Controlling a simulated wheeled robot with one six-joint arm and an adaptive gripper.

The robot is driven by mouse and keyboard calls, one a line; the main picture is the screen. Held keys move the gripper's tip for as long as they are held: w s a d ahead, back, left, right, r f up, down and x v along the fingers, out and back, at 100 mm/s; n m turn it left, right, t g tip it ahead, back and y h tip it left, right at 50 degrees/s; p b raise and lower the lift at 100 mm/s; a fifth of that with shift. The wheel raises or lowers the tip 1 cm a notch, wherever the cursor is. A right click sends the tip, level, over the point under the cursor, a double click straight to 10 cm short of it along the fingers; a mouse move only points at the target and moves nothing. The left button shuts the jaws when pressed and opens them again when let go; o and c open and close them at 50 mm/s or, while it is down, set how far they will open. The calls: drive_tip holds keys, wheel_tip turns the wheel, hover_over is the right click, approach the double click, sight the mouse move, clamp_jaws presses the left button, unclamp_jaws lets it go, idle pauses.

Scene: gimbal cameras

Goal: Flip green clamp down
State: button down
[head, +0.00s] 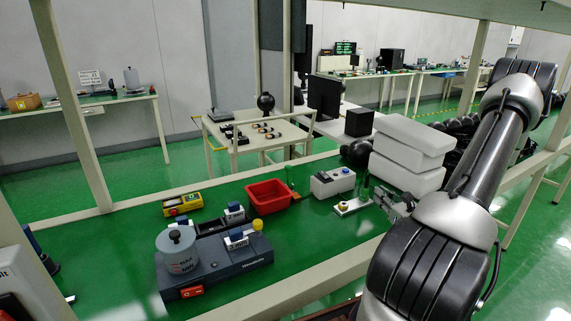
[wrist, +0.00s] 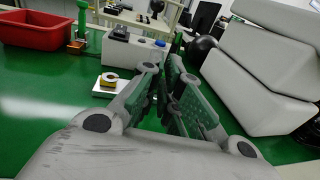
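A white box (head: 332,183) stands behind the plate. A red bin (head: 268,197) and a green-handled tool (head: 291,182) are left of it. Stacked white blocks (head: 408,150) stand close behind my gripper.

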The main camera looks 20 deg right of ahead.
drive_tip(key=w+a+r+n+g+y, duration=0.1)
drive_tip(key=w+a+r+n+y, duration=0.2)
drive_tip(key=a, duration=0.4)
drive_tip(key=w+a+r+n+g+y, duration=0.1)
drive_tip(key=w+a+n+y, duration=0.3)
drive_tip(key=a+y, duration=0.15)
drive_tip(key=w+a+r+n+g+y, duration=0.1)
drive_tip(key=w+a+r+n+y, duration=0.2)
drive_tip(key=a, duration=0.4)
drive_tip(key=a+f+n+g+y, duration=0.2)
drive_tip(key=a+n+g, duration=1.25)
drive_tip(key=n, duration=0.25)
drive_tip(key=w+d+r+n+t+h, duration=0.1)
drive_tip(key=w+d+r+n+h, duration=0.1)
drive_tip(key=w+d+n+h, duration=0.2)
drive_tip(key=w+d+r+n+t+h, duration=0.2)
drive_tip(key=w+d+r+n+h, duration=0.1)
drive_tip(key=w, duration=0.7)
drive_tip(key=w+d+r+n+t+h, duration=0.1)
drive_tip(key=w+d+r+n+h, duration=0.2)
drive_tip(key=w, duration=0.4)
drive_tip(key=d+n+h, duration=0.1)
drive_tip(key=n+h, duration=0.1)
drive_tip(key=shift+d+n, duration=0.3)
drive_tip(key=shift+d, duration=0.05)
